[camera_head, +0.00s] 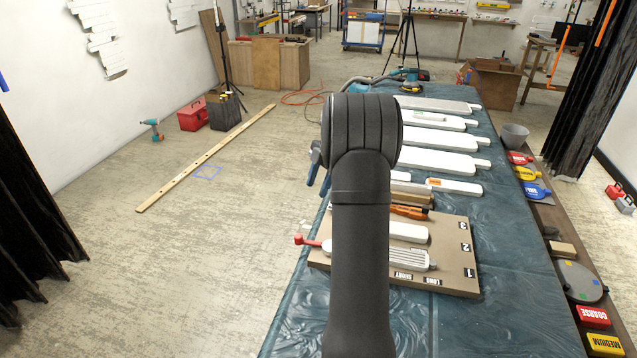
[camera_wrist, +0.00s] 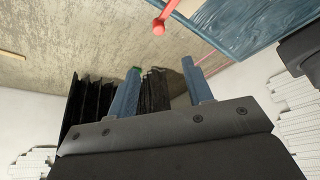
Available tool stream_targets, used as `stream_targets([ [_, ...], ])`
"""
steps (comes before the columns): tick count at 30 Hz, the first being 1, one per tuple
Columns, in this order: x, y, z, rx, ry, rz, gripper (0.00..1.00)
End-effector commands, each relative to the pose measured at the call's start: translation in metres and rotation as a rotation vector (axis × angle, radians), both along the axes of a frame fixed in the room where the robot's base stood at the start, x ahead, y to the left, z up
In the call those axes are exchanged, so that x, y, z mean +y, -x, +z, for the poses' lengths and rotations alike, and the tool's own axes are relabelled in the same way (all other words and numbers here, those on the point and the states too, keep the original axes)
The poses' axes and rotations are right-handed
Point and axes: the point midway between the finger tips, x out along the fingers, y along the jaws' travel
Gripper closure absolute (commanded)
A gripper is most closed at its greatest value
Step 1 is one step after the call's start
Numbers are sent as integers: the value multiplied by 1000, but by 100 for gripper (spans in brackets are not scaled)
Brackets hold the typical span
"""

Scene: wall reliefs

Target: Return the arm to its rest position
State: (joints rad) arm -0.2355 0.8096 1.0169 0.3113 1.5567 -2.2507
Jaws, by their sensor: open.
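My gripper (camera_wrist: 160,66) is open in the wrist view, with its two blue fingers well apart and nothing between them. In the head view my dark arm stands upright in the middle of the picture and hides part of the table. The blue gripper fingers (camera_head: 317,178) show just left of the arm, beside the table's left side. The brown board (camera_head: 455,255) marked 1, 2 and 3 lies on the table below, with white pieces on it. A red-ended handle (camera_head: 303,239) sticks out past its left edge and shows in the wrist view too (camera_wrist: 158,27).
The blue-covered table (camera_head: 520,310) holds several white paddle-like reliefs (camera_head: 445,160). A side shelf carries a grey bucket (camera_head: 514,136), coloured bags, a round disc (camera_head: 580,283) and COARSE and MEDIUM blocks. Open floor lies left, with a long wooden strip (camera_head: 205,160) and a red toolbox (camera_head: 193,116).

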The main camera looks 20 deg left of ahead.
Motion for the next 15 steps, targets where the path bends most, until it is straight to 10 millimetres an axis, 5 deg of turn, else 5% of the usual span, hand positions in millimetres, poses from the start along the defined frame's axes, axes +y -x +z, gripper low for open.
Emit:
stream_targets([
  [8,1,1,-3,1,0,0,54],
  [15,9,11,-33,4,0,0,54],
])
